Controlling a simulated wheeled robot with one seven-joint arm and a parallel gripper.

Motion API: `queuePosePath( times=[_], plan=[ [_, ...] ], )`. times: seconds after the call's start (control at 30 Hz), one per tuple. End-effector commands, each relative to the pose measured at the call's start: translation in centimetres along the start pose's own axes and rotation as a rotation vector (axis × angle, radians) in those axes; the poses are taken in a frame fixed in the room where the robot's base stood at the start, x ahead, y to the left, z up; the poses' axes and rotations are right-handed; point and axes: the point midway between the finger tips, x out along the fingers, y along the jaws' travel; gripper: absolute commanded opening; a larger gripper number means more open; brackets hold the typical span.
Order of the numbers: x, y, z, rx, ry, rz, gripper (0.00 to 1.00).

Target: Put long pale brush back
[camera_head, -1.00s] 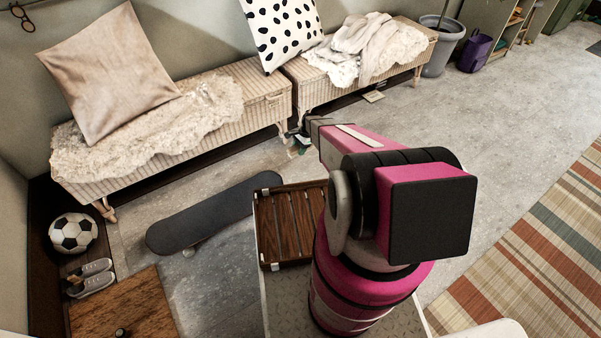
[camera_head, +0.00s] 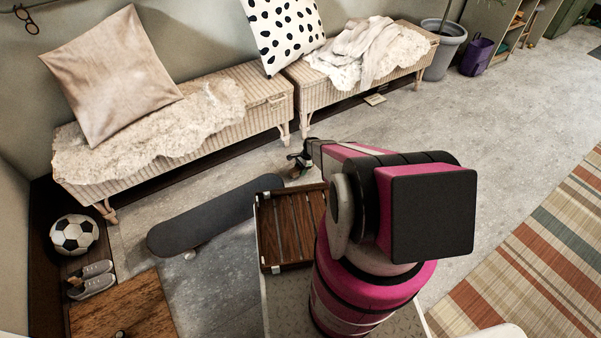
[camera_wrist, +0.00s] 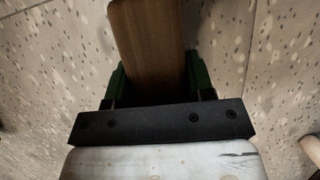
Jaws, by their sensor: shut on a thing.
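In the wrist view, a brown wooden piece (camera_wrist: 149,45), likely part of the brush, sits between the green-sided fingers of my gripper (camera_wrist: 155,80). My gripper is shut on it, and the stone floor shows behind. In the head view, my gripper (camera_head: 298,162) is small and partly hidden by my arm, low in front of the benches. I cannot make out the brush's shape or bristles there.
A wicker bench (camera_head: 260,112) and a second bench (camera_head: 400,72) line the wall. A dark skateboard (camera_head: 210,218) lies on the floor. A slatted wooden tray (camera_head: 290,228) is near my arm. A soccer ball (camera_head: 74,234) is at left.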

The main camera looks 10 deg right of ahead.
Motion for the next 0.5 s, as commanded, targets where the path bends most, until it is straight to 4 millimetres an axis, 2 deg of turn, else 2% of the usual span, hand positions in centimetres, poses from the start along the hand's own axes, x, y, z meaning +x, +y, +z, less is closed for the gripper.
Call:
queuePosePath(
  times=[0.03,0.13,0.5],
  plan=[
    [0.8,-0.2,-0.4,0.0,0.0,0.0,0.3],
    [1.6,-0.1,-0.7,0.0,0.0,-0.001,0.3],
    [1.9,0.0,-0.8,0.0,0.0,0.0,0.3]
  ],
)
